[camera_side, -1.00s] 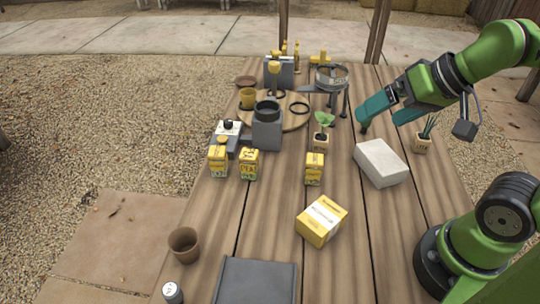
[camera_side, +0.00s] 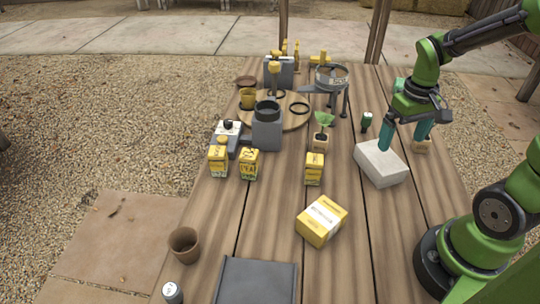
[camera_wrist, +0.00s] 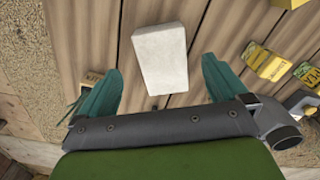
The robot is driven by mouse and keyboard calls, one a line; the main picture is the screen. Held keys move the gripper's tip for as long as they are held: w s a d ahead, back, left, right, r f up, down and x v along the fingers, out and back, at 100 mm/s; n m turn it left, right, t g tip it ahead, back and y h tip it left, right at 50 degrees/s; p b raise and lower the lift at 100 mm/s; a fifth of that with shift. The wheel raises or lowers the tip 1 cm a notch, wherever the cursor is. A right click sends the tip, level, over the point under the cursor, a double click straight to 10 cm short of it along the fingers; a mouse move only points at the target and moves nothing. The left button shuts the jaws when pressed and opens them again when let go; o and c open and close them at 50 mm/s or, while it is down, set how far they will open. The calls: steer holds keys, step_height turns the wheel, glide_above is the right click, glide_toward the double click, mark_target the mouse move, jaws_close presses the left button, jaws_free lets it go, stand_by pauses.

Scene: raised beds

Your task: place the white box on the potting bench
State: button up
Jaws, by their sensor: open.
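The white box (camera_side: 381,164) lies flat on the wooden potting bench (camera_side: 345,262), right of the middle in the side view. It also shows in the wrist view (camera_wrist: 160,58), ahead of my gripper and between the lines of its fingers. My gripper (camera_side: 405,138) is open, with its teal fingers pointing down above the far edge of the box. In the wrist view my gripper (camera_wrist: 160,85) has its fingers wide apart with nothing held between them. Whether a finger touches the box cannot be told.
A yellow box (camera_side: 321,221) and a small yellow carton (camera_side: 314,169) stand left of the white box. Bare planks lie in front of it.

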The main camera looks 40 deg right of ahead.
mark_target(389, 164)
step_height(389, 164, down, 6)
steer(key=shift+f, duration=0.15)
steer(key=shift+w+d+f, duration=0.1)
steer(key=shift+w+f, duration=0.05)
steer(key=shift+f, duration=0.7)
steer(key=shift+w+d+f, duration=0.1)
steer(key=shift+w+f, duration=0.05)
steer(key=shift+f, duration=0.75)
steer(key=shift+w+f, duration=0.15)
steer(key=shift+f, duration=0.7)
steer(key=shift+c, duration=0.3)
steer(key=c, duration=1.1)
steer(key=shift+r, duration=0.15)
